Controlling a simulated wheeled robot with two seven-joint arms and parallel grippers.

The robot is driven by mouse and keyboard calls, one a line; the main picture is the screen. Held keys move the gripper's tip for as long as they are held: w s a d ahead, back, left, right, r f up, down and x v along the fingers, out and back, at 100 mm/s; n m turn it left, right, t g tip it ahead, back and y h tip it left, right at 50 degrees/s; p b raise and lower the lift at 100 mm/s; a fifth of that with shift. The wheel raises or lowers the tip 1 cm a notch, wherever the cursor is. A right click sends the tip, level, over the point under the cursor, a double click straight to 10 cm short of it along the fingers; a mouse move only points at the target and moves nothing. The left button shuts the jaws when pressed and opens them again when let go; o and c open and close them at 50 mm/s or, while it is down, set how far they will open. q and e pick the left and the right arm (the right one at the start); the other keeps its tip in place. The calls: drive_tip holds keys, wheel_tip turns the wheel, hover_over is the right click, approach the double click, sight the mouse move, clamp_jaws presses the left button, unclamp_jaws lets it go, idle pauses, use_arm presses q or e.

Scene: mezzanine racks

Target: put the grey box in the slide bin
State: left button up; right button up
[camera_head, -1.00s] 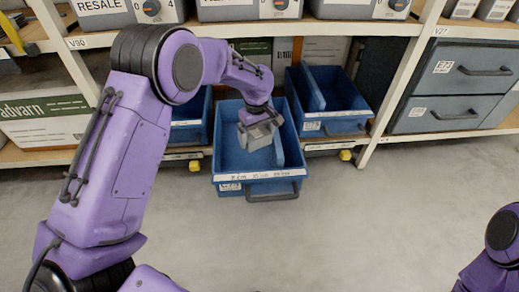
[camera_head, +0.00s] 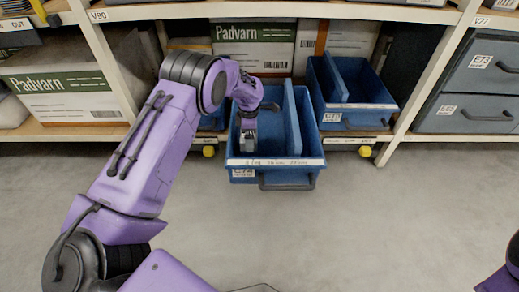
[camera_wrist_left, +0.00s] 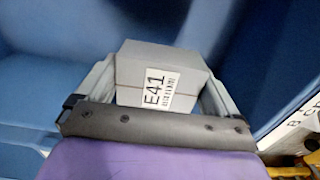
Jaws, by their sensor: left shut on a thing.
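The grey box (camera_wrist_left: 150,62), with a white E41 label, is between the fingers of my left gripper (camera_wrist_left: 158,90) in the left wrist view. The gripper is shut on it. In the head view my left gripper (camera_head: 248,138) points down inside the blue slide bin (camera_head: 304,174), left of its divider, and only a small part of the grey box (camera_head: 247,147) shows. The bin is pulled out from the rack, with a handle in front. I cannot tell whether the box touches the bin's floor. My right gripper is not in view.
Another blue bin (camera_head: 360,118) with a divider sits to the right on the same shelf. Dark grey drawers (camera_head: 465,113) stand further right. Padvarn boxes (camera_head: 70,95) lie on the shelf at left. The floor (camera_head: 350,220) in front is clear.

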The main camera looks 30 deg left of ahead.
sight(251, 155)
use_arm(q)
wheel_tip(251, 155, down, 8)
drive_tip(key=b, duration=0.2)
drive_tip(key=shift+r+b, duration=0.25)
drive_tip(key=shift+b, duration=0.15)
drive_tip(key=shift+r, duration=0.2)
drive_tip(key=o, duration=0.7)
drive_tip(key=shift+f, duration=0.15)
wheel_tip(251, 155, up, 11)
drive_tip(key=p, duration=0.5)
drive_tip(key=shift+r+p, duration=0.2)
drive_tip(key=shift+p, duration=0.2)
drive_tip(key=shift+r, duration=0.45)
